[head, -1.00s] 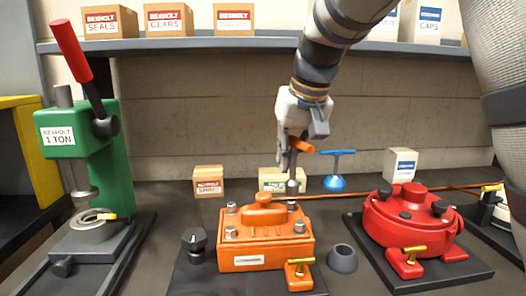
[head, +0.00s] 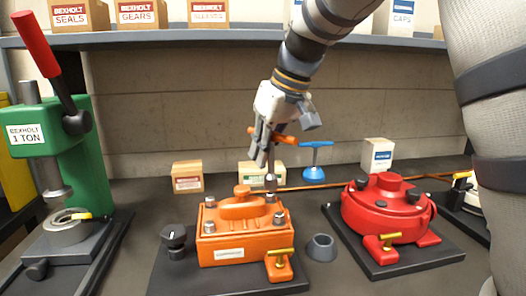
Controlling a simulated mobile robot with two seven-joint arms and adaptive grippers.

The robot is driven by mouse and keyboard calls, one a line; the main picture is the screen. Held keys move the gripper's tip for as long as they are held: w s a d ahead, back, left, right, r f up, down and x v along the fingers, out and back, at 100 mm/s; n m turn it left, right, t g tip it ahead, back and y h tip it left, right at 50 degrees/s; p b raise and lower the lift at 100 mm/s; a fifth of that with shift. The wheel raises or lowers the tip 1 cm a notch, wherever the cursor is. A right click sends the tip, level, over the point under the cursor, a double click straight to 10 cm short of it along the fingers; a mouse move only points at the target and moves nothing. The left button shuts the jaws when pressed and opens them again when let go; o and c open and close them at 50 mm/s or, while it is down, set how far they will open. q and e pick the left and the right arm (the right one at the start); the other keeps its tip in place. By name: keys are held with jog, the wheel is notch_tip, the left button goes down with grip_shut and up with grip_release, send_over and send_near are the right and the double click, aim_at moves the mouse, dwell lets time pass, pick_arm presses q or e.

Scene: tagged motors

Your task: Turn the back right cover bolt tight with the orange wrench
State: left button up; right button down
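The orange wrench (head: 286,139) is a T-handle with an orange crossbar and a grey shaft running down to a socket (head: 271,182). My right gripper (head: 264,150) reaches from above and appears shut on the crossbar. The wrench is upright, its socket at the back right cover bolt (head: 270,197) of the orange motor housing (head: 240,239); I cannot tell how fully it is seated. The other cover bolts, back left (head: 210,202), front left (head: 208,226) and front right (head: 279,219), stand bare. My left gripper is out of view.
A blue T-handle tool (head: 315,172) stands behind, right of the wrench. A red motor (head: 388,212) is at right, a green press (head: 75,165) at left. A grey cup (head: 321,248) and black knob (head: 174,238) flank the orange housing. A shelf (head: 150,41) runs above.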

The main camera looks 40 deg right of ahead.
jog(key=shift+f, duration=0.1)
dwell(0.3)
jog(key=shift+f, duration=1.1)
